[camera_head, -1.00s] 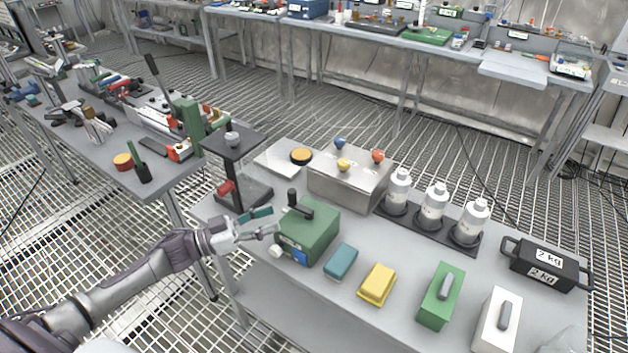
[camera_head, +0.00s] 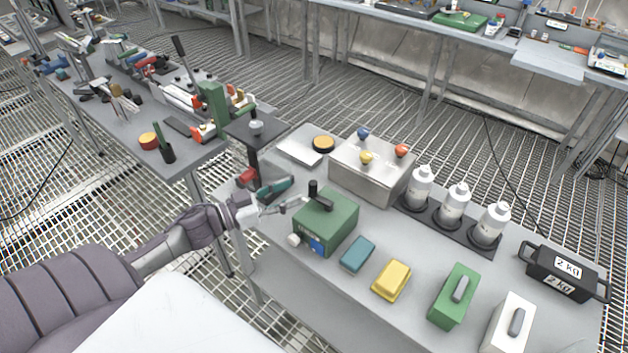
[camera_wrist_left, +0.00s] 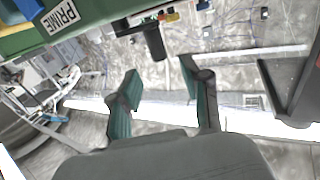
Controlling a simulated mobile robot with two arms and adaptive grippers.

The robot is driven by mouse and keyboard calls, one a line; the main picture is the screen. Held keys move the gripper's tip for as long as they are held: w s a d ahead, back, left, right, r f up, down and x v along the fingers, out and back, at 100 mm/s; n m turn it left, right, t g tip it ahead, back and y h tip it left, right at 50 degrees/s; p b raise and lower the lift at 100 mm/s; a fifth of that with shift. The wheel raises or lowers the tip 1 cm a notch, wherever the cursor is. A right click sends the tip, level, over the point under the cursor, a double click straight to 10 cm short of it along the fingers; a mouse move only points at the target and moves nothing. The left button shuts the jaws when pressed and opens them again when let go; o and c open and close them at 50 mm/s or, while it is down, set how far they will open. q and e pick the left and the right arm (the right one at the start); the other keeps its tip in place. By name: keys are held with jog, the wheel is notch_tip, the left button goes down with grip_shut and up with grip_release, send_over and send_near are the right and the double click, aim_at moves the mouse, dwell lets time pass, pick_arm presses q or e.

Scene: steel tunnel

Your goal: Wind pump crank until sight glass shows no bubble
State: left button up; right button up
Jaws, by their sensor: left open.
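The green pump box (camera_head: 326,228) stands on the near bench, with a dark crank arm and an upright black crank handle (camera_head: 313,189) on top. A white knob (camera_head: 294,239) and a blue patch (camera_head: 317,244) are on its front; I cannot make out a bubble or sight glass. My left gripper (camera_head: 291,194) is open and empty, just left of the handle at about its height. In the left wrist view, the crank handle (camera_wrist_left: 155,42) lies beyond the gap between the teal fingers (camera_wrist_left: 160,80), apart from them. The pump's PRIME label (camera_wrist_left: 61,17) shows there. My right gripper is out of view.
A steel box with coloured knobs (camera_head: 371,176) and white bottles in a black rack (camera_head: 452,208) stand behind the pump. Teal (camera_head: 357,254) and yellow (camera_head: 391,280) blocks lie to its right. A dark stand (camera_head: 255,136) rises behind my left gripper.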

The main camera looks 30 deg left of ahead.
aim_at(313, 182)
pick_arm(q)
jog(key=p+x, duration=0.1)
jog(key=x, duration=0.6)
jog(key=shift+c, duration=0.3)
grip_shut()
